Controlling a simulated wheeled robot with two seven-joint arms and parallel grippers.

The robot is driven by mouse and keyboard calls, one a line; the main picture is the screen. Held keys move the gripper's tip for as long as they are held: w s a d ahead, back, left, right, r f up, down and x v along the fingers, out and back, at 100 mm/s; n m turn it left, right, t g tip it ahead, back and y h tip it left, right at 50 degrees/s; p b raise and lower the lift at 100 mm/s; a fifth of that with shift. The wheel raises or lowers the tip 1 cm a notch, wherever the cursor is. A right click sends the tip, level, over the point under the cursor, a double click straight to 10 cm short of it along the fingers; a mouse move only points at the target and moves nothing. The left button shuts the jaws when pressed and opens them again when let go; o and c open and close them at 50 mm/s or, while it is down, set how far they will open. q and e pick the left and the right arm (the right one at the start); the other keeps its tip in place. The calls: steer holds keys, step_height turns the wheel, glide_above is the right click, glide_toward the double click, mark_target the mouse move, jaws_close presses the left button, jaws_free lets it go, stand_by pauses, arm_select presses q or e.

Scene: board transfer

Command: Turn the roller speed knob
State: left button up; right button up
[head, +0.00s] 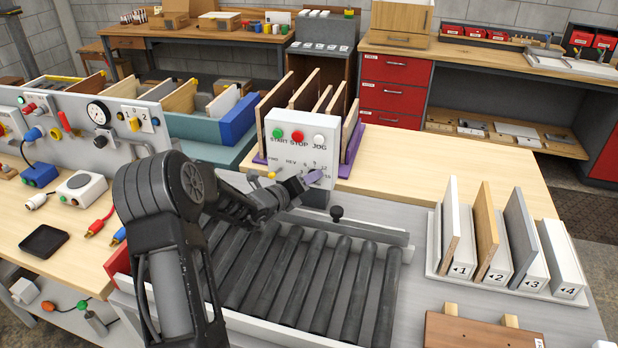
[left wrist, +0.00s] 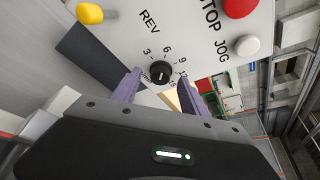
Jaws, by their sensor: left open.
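The roller speed knob (left wrist: 160,72) is a small black dial with a white pointer on the light control box (head: 305,130). Numbers ring it, and REV is printed beside it. In the left wrist view my left gripper (left wrist: 159,80) is open, with one purple finger on each side of the knob. I cannot tell whether the fingers touch it. In the head view my left gripper (head: 314,192) is at the lower front of the box and hides most of the dial. My right gripper is not in view.
The box has green, red and white buttons (head: 298,135) and a yellow selector (left wrist: 89,13). The roller conveyor (head: 320,280) lies below my left arm. Numbered board slots (head: 510,275) stand at right, and upright boards (head: 310,90) stand behind the box.

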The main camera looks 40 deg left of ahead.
arm_select(q)
steer(key=shift+w+f, duration=0.15)
steer(key=shift+w, duration=0.4)
jaws_close()
